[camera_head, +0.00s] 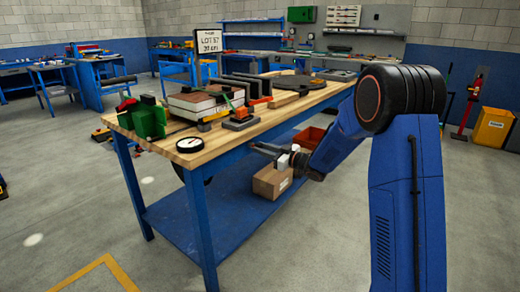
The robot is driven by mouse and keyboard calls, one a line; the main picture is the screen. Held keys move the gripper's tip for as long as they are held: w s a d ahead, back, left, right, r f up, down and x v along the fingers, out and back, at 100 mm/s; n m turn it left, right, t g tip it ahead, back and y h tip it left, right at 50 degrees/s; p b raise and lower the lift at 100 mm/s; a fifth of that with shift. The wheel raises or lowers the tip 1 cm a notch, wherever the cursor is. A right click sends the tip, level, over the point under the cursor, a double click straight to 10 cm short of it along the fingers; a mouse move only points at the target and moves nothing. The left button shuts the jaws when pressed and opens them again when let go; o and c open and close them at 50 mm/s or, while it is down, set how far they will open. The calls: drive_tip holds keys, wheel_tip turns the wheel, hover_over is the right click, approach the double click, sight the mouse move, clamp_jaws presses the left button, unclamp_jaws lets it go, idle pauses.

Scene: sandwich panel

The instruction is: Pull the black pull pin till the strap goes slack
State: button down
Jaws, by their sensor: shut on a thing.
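My gripper (262,148) is at the front right side of the workbench (188,158), just below the top's edge. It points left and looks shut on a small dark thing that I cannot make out. No black pull pin can be told apart at this size. A layered white and dark panel stack (193,104) lies on the benchtop, with an orange-handled device (238,113) at its right. I cannot clearly make out the strap or whether it is taut.
A cardboard box (270,184) stands on the lower shelf below my gripper, with a red bin (308,138) behind it. A dial gauge (189,145), a green block (150,121) and black bars sit on the benchtop. The floor in front is mostly clear.

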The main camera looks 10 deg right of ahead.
drive_tip(key=shift+s+d, duration=0.4)
drive_tip(key=c, duration=1.5)
unclamp_jaws()
drive_tip(key=shift+o, duration=0.2)
drive_tip(key=shift+d, duration=0.1)
drive_tip(key=v, duration=1.7)
drive_tip(key=shift+s, duration=0.2)
